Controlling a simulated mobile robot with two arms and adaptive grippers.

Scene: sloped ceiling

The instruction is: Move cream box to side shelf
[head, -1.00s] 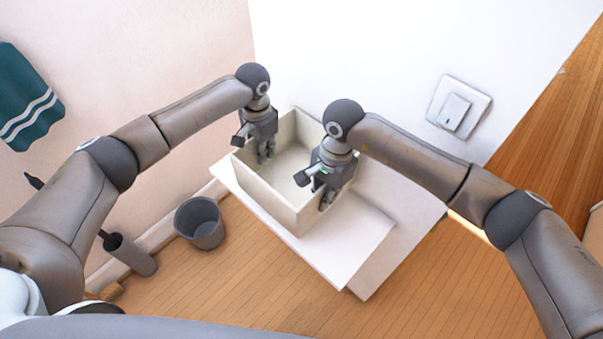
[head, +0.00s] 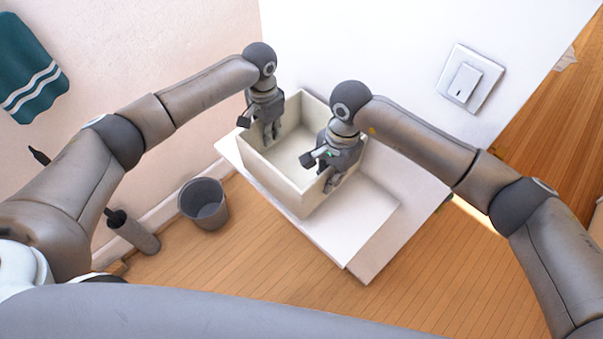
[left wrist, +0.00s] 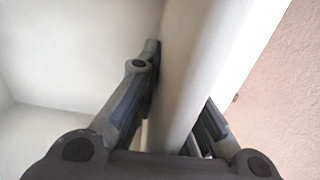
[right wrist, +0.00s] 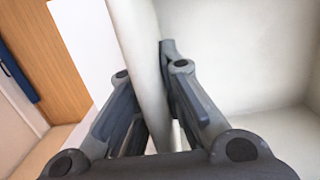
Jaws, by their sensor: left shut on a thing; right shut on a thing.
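The cream box (head: 273,179) is an open, empty-looking box on or just above the white side shelf (head: 365,222), near the wall corner. I cannot tell whether its base touches the shelf. My left gripper (head: 270,138) is shut on the box's left wall; in the left wrist view the wall (left wrist: 185,75) runs between the fingers. My right gripper (head: 331,182) is shut on the opposite wall, which also runs between the fingers in the right wrist view (right wrist: 140,55). The box's underside is hidden.
A grey bin (head: 204,203) and a dark cylindrical holder (head: 134,232) stand on the wooden floor at the left. A teal towel (head: 30,70) hangs on the left wall. A white switch (head: 470,79) is on the right wall. The shelf's front right part is bare.

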